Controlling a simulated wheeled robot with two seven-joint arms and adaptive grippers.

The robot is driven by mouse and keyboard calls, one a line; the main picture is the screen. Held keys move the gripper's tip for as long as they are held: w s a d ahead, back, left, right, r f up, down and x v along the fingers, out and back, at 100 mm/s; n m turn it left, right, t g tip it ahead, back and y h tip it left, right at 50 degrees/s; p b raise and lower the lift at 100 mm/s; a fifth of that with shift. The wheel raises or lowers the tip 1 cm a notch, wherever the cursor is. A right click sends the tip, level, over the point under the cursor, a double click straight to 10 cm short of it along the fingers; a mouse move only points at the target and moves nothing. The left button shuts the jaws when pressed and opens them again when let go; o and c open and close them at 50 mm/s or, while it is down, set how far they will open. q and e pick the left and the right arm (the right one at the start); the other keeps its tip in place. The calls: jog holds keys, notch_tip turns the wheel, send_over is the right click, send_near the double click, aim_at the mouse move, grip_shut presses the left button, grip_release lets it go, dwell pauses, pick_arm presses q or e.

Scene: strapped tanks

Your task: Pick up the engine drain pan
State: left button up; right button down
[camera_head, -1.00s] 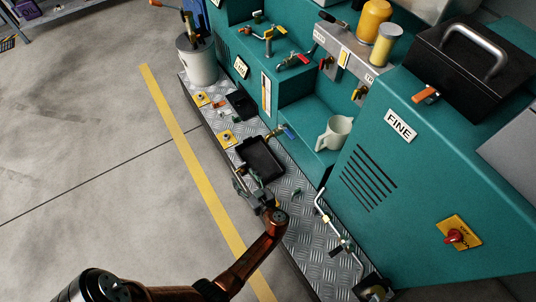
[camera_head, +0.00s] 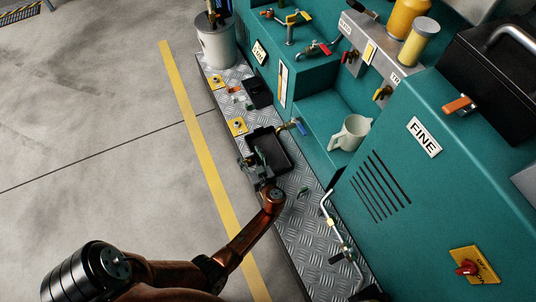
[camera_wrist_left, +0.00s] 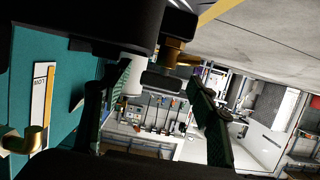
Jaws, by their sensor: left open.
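A black rectangular pan (camera_head: 282,143) lies on the diamond-plate ledge below a blue-handled drain valve (camera_head: 299,127). A smaller black pan (camera_head: 258,92) lies farther back on the same ledge. I cannot tell from labels which one is the engine drain pan. My left gripper (camera_head: 256,160) is at the near left side of the larger pan and overlaps part of it; I cannot tell whether it touches. In the left wrist view my left gripper (camera_wrist_left: 150,118) has its fingers spread, with nothing seen between them. My right gripper is not in view.
The teal machine (camera_head: 400,190) rises right of the ledge (camera_head: 305,215). A cream jug (camera_head: 350,132) stands in its recess. A bent pipe (camera_head: 333,220) rises nearer on the ledge. A grey bucket (camera_head: 217,45) stands at the far end. Open floor lies left of the yellow line (camera_head: 205,165).

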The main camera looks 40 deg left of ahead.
pick_arm(q)
jog(key=shift+r, duration=0.1)
jog(key=shift+c, duration=0.6)
grip_shut()
jog(key=shift+r, duration=0.15)
